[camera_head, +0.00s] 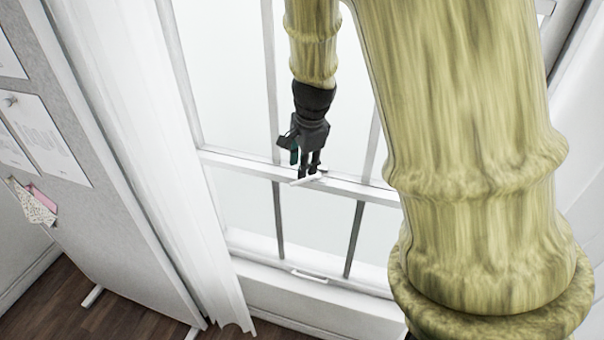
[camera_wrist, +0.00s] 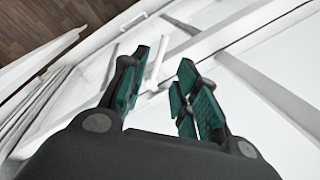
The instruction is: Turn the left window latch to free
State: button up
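A white window latch (camera_head: 306,181) sits on the middle rail of the window, its lever lying along the rail in the head view. My gripper (camera_head: 311,168) points down at it from above, fingertips at or just over the lever. In the wrist view my gripper (camera_wrist: 164,58) is open. The white latch lever (camera_wrist: 156,62) shows between the fingers, closer to the left one. I cannot tell whether a finger touches it. The latch base is partly hidden by the fingers. No second latch is visible; my arm covers the right part of the window.
The window's middle rail (camera_head: 240,163) runs across below my gripper. A white pull handle (camera_head: 310,277) is on the lower rail. A white curtain (camera_head: 150,130) hangs at the left, beside a grey pinboard (camera_head: 70,110) with papers. Dark wooden floor (camera_head: 125,311) lies below.

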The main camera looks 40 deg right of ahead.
aim_at(301, 180)
jog(key=shift+w+d+f+p, duration=0.1)
jog(key=shift+w+f+p, duration=0.15)
jog(key=shift+f, duration=1.15)
jog(key=shift+w+f+p, duration=0.15)
jog(key=shift+w+f, duration=0.1)
jog(key=shift+f, duration=1.1)
grip_shut()
